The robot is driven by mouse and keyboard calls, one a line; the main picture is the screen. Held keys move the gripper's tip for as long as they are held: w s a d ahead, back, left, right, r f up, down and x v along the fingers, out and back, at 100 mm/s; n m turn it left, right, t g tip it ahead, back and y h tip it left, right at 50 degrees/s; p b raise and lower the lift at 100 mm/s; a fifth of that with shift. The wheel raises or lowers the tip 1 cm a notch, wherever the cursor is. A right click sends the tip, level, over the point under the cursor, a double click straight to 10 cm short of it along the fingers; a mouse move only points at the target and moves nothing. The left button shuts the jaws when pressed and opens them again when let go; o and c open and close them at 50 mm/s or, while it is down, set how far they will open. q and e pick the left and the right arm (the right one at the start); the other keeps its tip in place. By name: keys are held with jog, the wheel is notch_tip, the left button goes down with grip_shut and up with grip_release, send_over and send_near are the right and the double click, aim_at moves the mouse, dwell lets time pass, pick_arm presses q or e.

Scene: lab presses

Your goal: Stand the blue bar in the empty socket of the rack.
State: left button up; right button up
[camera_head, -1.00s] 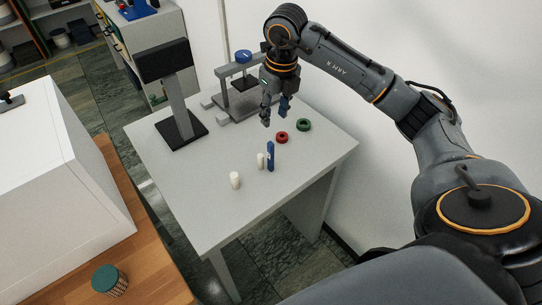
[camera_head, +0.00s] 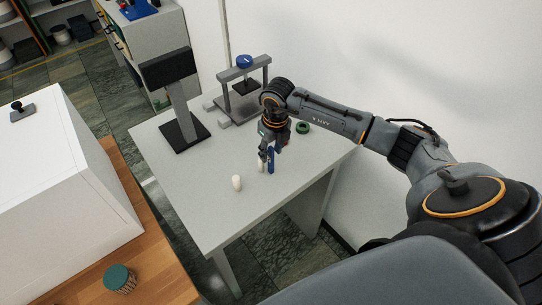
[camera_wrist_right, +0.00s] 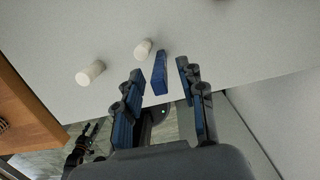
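In the right wrist view the blue bar (camera_wrist_right: 160,78) lies between the two spread fingers of the right gripper (camera_wrist_right: 160,70), with a gap on each side. The right gripper is open. I cannot make out a rack with an empty socket in these views. A dark, finger-like shape (camera_wrist_right: 82,148) at the lower left of the wrist view may be my left gripper; its state is unclear.
One white cylinder (camera_head: 261,163) stands just left of the bar, and another (camera_head: 237,183) farther left. A green ring (camera_head: 303,127), a grey press (camera_head: 240,95) and a black-based stand (camera_head: 182,137) are farther back. The table's front left is clear.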

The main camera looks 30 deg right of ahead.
jog(key=shift+f, duration=0.25)
grip_shut()
jog(key=shift+w+r, duration=0.1)
jog(key=shift+r, duration=0.05)
